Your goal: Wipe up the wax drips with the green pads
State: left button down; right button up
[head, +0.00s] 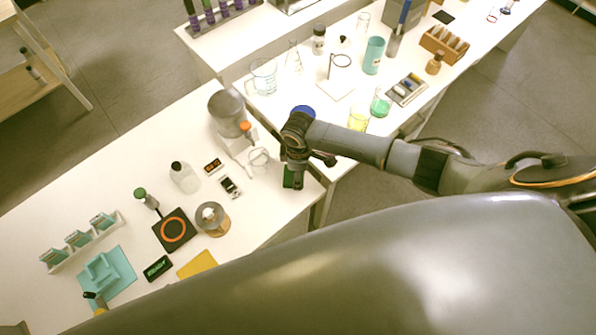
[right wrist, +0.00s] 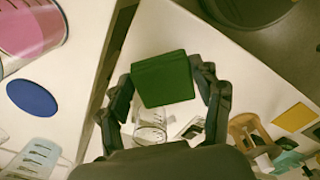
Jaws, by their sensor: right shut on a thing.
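My right gripper (head: 293,178) is over the front right corner of the near white bench. It is shut on a green pad (head: 288,180), which is partly hidden by the gripper in the head view. In the right wrist view the green pad (right wrist: 163,80) sits between the two fingers of the right gripper (right wrist: 165,88), its flat face towards the camera. Whether the pad touches the bench is unclear. I cannot make out any wax drips. A flat blue round patch (right wrist: 31,97) lies on a white surface at the left of the wrist view. My left gripper is not in view.
Glassware crowds the back bench.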

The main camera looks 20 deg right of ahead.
jog(key=r+p, duration=0.2)
jog(key=shift+w+d+r, duration=0.1)
jog(key=shift+d+r, duration=0.1)
jog(key=shift+r, duration=0.1)
jog(key=shift+a+r, duration=0.1)
jog(key=shift+r, duration=0.2)
jog(key=shift+f, duration=0.1)
